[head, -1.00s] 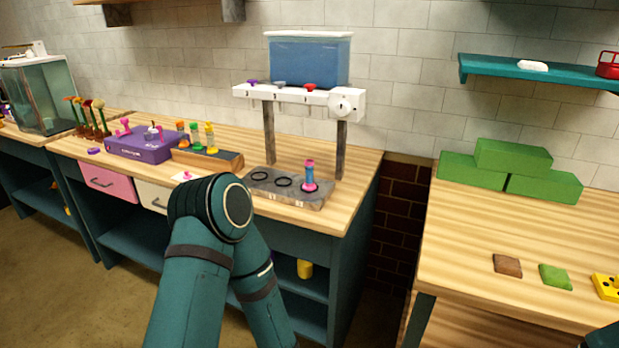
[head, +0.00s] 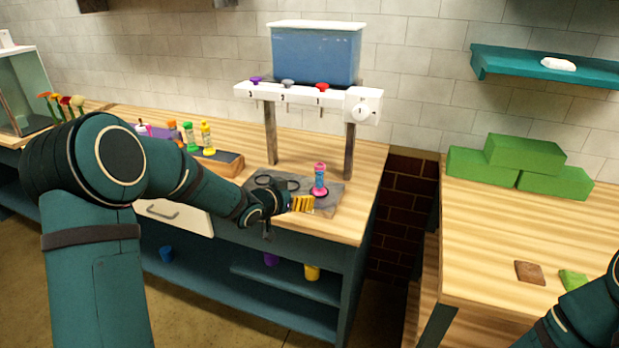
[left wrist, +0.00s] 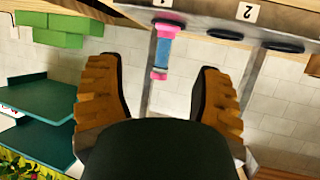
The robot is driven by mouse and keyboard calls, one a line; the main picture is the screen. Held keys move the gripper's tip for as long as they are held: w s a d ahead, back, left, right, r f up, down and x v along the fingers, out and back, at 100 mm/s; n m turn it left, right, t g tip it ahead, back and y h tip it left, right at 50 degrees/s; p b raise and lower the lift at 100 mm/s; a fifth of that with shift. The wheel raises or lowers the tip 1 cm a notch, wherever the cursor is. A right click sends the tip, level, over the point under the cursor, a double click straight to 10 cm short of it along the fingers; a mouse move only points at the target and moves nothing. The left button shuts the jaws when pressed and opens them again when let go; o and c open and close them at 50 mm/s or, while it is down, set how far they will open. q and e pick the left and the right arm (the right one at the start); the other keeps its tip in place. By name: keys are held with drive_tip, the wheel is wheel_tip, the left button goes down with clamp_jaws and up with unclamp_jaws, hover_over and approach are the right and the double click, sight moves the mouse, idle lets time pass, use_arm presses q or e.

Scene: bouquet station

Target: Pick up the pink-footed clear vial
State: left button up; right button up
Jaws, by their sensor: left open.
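The pink-footed vial (head: 320,179) stands upright on the grey slab (head: 331,206) under the dispenser, at the slab's right spot. It has a pink top, a bluish clear body and a pink foot. My left gripper (head: 303,204) is just in front of and slightly left of the vial, with orange finger pads. In the left wrist view, which is upside down, the open fingers (left wrist: 158,68) frame the vial (left wrist: 162,57) in the gap, beyond the fingertips. Nothing is held. My right gripper is out of view; only part of that arm shows at lower right.
The dispenser's white bar (head: 310,98) carries a blue tank (head: 315,55) on two posts behind the slab. A wooden rack (head: 222,165) with several colourful vials stands left. Green blocks (head: 522,165) sit on the right table, beyond a gap.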

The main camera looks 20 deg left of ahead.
sight(317, 182)
use_arm(q)
drive_tip(key=w, duration=0.5)
drive_tip(key=w+d+f+b, duration=0.1)
drive_tip(key=w, duration=0.1)
drive_tip(key=shift+w, duration=0.2)
drive_tip(key=shift+b+x, duration=0.3)
drive_tip(key=shift+x, duration=2.85)
drive_tip(key=shift+r, duration=0.2)
drive_tip(key=shift+r, duration=0.1)
clamp_jaws()
